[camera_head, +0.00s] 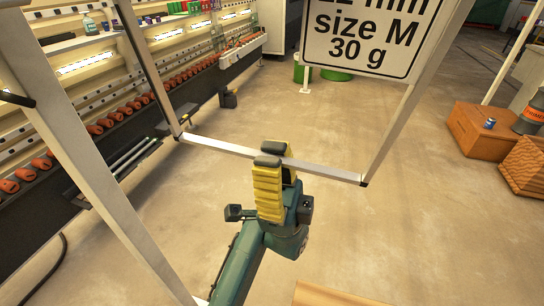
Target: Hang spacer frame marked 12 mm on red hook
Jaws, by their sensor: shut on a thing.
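A pale metal spacer frame (222,147) is upright in front of me; its bottom bar and parts of its two side bars show, its top is cut off. A white label (368,38) within its outline reads "size M 30 g" below a partly cut line ending in "mm", whose number I cannot read for sure. My gripper (271,155), with yellow fingers and dark tips, is shut on the bottom bar near its middle. The red hook is not in view.
A thick pale bar (75,150) slants down the near left. A long washer line with orange rollers (95,129) runs along the left. Wooden boxes (484,138) stand at the right, green buckets (335,75) at the back.

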